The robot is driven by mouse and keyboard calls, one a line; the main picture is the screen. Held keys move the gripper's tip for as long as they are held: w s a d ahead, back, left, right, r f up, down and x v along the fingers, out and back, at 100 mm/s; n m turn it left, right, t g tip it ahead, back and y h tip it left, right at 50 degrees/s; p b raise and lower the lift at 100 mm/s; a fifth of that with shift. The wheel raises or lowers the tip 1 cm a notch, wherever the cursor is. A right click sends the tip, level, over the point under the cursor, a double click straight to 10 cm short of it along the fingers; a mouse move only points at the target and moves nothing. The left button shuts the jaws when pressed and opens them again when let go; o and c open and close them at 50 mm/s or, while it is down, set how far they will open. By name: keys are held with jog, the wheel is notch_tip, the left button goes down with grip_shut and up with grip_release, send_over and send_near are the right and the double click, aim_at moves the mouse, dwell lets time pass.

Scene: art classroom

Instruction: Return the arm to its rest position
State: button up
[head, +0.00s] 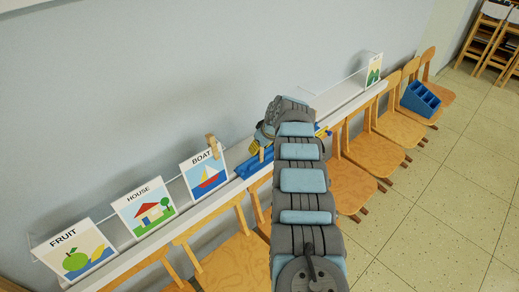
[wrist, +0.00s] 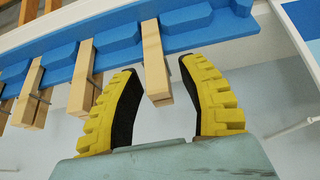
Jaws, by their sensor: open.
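My gripper (wrist: 158,66) is open in the wrist view, with two yellow fingers with dark pads spread apart. A wooden clothespin (wrist: 154,52) shows in the gap between the fingertips, with no visible contact. It sits at a blue rack (wrist: 205,30), where more clothespins (wrist: 83,78) show to the left. In the head view my arm reaches to the wall ledge, and a blue rack (head: 255,163) shows beside it. My arm hides most of the gripper there.
A white ledge (head: 228,193) runs along the wall. It holds cards for fruit (head: 75,252), house (head: 146,208) and boat (head: 204,173), the boat card with a clothespin (head: 213,146). Wooden chairs (head: 372,152) line the ledge. A blue caddy (head: 420,99) sits on one.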

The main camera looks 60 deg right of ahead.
grip_shut()
jog(key=shift+r, duration=0.1)
jog(key=shift+r+p, duration=1.55)
jog(key=shift+r, duration=1.5)
jog(key=shift+s+r+p, duration=0.2)
jog(key=shift+p, duration=0.4)
jog(key=shift+s+a+f+p, duration=0.15)
jog(key=shift+s+p, duration=0.15)
jog(key=shift+p, duration=0.15)
jog(key=shift+s+a+r+p, duration=0.15)
jog(key=shift+s+a+p, duration=0.05)
jog(key=shift+s+p, duration=0.45)
jog(key=shift+s+a+r+p, duration=0.1)
jog(key=shift+s+a+p, duration=0.15)
jog(key=shift+s+p, duration=0.4)
jog(key=shift+s+a+r+p, duration=0.15)
jog(key=shift+s+a+p, duration=0.05)
jog(key=shift+s+p, duration=0.45)
